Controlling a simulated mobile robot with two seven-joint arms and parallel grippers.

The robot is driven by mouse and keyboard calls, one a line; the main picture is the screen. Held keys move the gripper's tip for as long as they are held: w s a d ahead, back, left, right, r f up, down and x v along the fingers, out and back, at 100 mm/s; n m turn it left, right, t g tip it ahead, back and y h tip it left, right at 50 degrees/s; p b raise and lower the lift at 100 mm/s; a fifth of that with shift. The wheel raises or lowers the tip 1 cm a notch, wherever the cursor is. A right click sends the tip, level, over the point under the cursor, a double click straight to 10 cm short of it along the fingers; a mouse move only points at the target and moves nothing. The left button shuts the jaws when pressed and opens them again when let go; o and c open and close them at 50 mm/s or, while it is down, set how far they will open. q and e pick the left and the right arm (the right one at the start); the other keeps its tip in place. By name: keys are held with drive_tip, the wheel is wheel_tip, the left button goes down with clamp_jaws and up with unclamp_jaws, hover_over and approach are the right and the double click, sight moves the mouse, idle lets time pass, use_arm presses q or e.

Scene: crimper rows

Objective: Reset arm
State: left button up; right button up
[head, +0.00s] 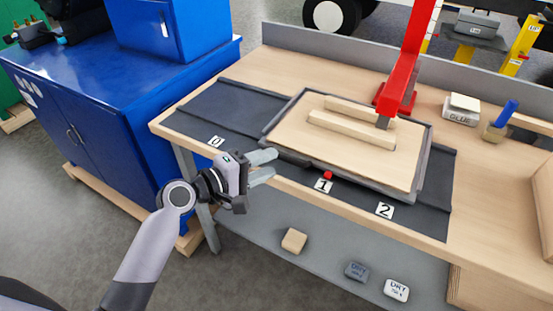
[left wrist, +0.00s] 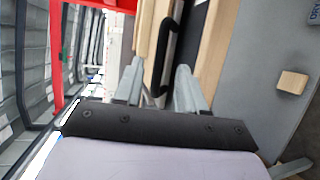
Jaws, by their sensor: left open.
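My left gripper (head: 268,166) is open and empty at the front edge of the workbench (head: 210,162), just left of the grey tray. In the left wrist view its two grey fingers (left wrist: 160,92) stand apart with a dark handle-like bar (left wrist: 167,50) beyond and between them. The grey-framed tray (head: 427,165) holds a wooden board (head: 320,142) with two wooden strips on it. A red press arm (head: 408,60) comes down over the board. My right gripper is not in view.
Cards 0 (head: 216,141), 1 (head: 323,186) and 2 (head: 384,210) mark the bench front. A small red button (head: 328,175) sits by card 1. A glue box (head: 461,109) is at right. A wooden block (head: 294,241) lies on the lower shelf. A blue cabinet (head: 95,110) stands left.

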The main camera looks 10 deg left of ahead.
use_arm(q)
drive_tip(key=shift+v, duration=0.95)
drive_tip(key=s+a+f+m+y, duration=0.3)
drive_tip(key=s+f+m, duration=0.1)
drive_tip(key=s+f, duration=0.2)
drive_tip(key=s+a+f+m+y, duration=0.2)
drive_tip(key=s+a+f+m, duration=0.1)
drive_tip(key=s+f, duration=0.4)
drive_tip(key=s+a+f+m+g+y, duration=0.1)
drive_tip(key=s+a+f+m+y, duration=0.1)
drive_tip(key=s+f+m, duration=0.3)
drive_tip(key=s+f+y, duration=0.1)
drive_tip(key=s, duration=0.1)
drive_tip(key=shift+s+a+f+m+y, duration=0.3)
drive_tip(key=shift+a+m, duration=0.1)
